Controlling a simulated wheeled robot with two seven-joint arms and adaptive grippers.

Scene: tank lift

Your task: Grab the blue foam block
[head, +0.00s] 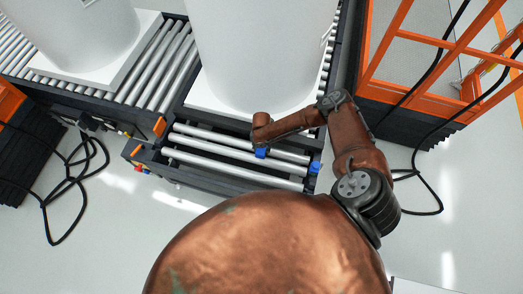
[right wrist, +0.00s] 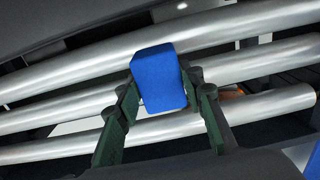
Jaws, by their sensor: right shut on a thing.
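A blue foam block (right wrist: 158,78) sits between the two dark fingers of my right gripper (right wrist: 160,92), which is shut on it. The block is over the metal rollers; I cannot tell whether it touches them. In the head view the same block (head: 261,153) shows small and blue at the end of my right arm, over the front rollers. A second blue block (head: 315,168) is at the right end of the front rollers. A blue piece also shows at the lower right corner of the right wrist view (right wrist: 314,161). My left gripper is not in view.
A roller conveyor (head: 235,151) runs below the arm. A large white tank (head: 262,50) stands on it just behind, with another white tank (head: 85,30) at the left. An orange frame (head: 435,42) stands at the right. Black cables (head: 68,185) lie on the floor at the left.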

